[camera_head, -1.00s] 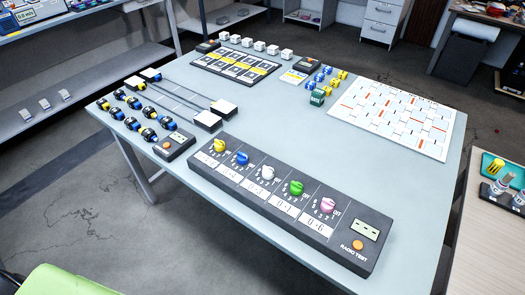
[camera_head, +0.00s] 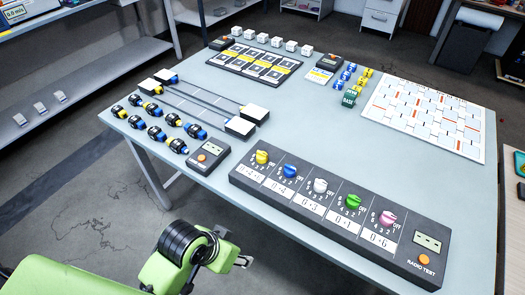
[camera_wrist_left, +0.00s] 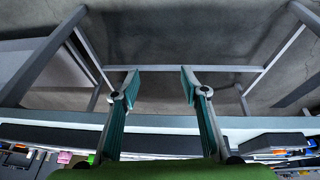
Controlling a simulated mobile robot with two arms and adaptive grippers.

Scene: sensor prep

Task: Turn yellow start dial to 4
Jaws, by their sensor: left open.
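The yellow dial (camera_head: 262,157) is the leftmost knob on the dark radio test panel (camera_head: 345,222), which lies along the table's front edge. A printed label and number marks sit by the dial; its exact setting is too small to read. Blue (camera_head: 290,171), white (camera_head: 320,186), green (camera_head: 353,202) and pink (camera_head: 388,219) dials follow to the right. My left gripper (camera_head: 243,262) is in front of the table, left of and below the panel, apart from it. In the left wrist view its fingers (camera_wrist_left: 160,82) are spread and empty. My right gripper is not in view.
The table (camera_head: 300,125) has a clear strip behind the panel. A small dark box with an orange button (camera_head: 206,156) stands left of the panel. Several black cylinders with blue and yellow parts (camera_head: 157,133) lie near the left edge. A white patterned board (camera_head: 425,115) lies at the right.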

